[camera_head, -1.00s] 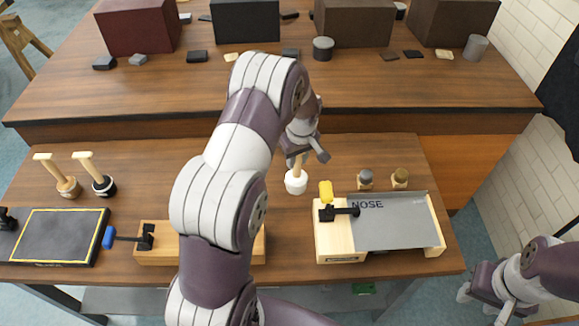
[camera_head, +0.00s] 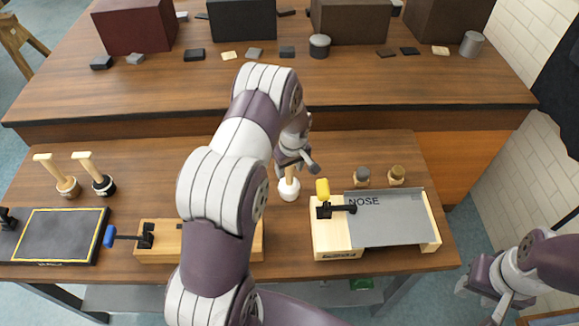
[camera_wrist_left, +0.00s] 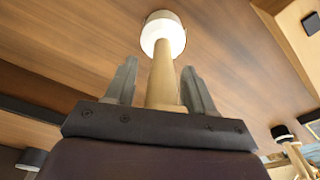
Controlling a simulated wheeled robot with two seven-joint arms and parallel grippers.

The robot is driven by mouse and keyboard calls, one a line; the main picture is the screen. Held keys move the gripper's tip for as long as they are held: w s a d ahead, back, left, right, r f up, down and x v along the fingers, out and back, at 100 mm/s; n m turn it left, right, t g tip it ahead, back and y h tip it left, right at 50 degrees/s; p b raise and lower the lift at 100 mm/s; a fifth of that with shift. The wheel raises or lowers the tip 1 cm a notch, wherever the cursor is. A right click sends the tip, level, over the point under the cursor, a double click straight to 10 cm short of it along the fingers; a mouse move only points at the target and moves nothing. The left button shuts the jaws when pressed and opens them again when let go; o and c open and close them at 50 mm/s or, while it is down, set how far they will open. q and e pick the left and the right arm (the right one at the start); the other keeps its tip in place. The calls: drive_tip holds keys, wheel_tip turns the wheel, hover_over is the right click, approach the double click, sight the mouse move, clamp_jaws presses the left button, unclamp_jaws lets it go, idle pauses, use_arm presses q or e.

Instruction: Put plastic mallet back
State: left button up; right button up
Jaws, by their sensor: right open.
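A mallet with a white head (camera_head: 289,189) and pale wooden handle stands head down at the middle of the front table. In the left wrist view its white head (camera_wrist_left: 162,34) is beyond the fingertips, with the handle running back toward the palm. My left gripper (camera_head: 298,161) is around the handle. Its fingers (camera_wrist_left: 160,75) are apart, with a visible gap on each side of the handle. My arm hides part of the table. Two more mallets (camera_head: 66,186) (camera_head: 104,184) stand at the left, handles tilted. My right gripper (camera_head: 473,288) is open and empty at the lower right.
A black yellow-lined board (camera_head: 55,236) and a clamped wooden block (camera_head: 160,236) are at the left.

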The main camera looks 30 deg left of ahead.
sight(293, 188)
use_arm(q)
drive_tip(key=shift+r, duration=0.1)
drive_tip(key=shift+r, duration=0.15)
wheel_tip(293, 188, up, 12)
drive_tip(key=s+d+b, duration=0.2)
drive_tip(key=b, duration=0.1)
drive_tip(key=s+d+r+m, duration=0.1)
drive_tip(key=s+d+m, duration=0.4)
drive_tip(key=s, duration=0.4)
drive_tip(key=s+d+r+m+h, duration=0.1)
drive_tip(key=s+d+m, duration=0.4)
drive_tip(key=s, duration=0.4)
drive_tip(key=shift+m+t, duration=0.3)
drive_tip(key=shift+m, duration=0.4)
drive_tip(key=shift+s+d, duration=0.15)
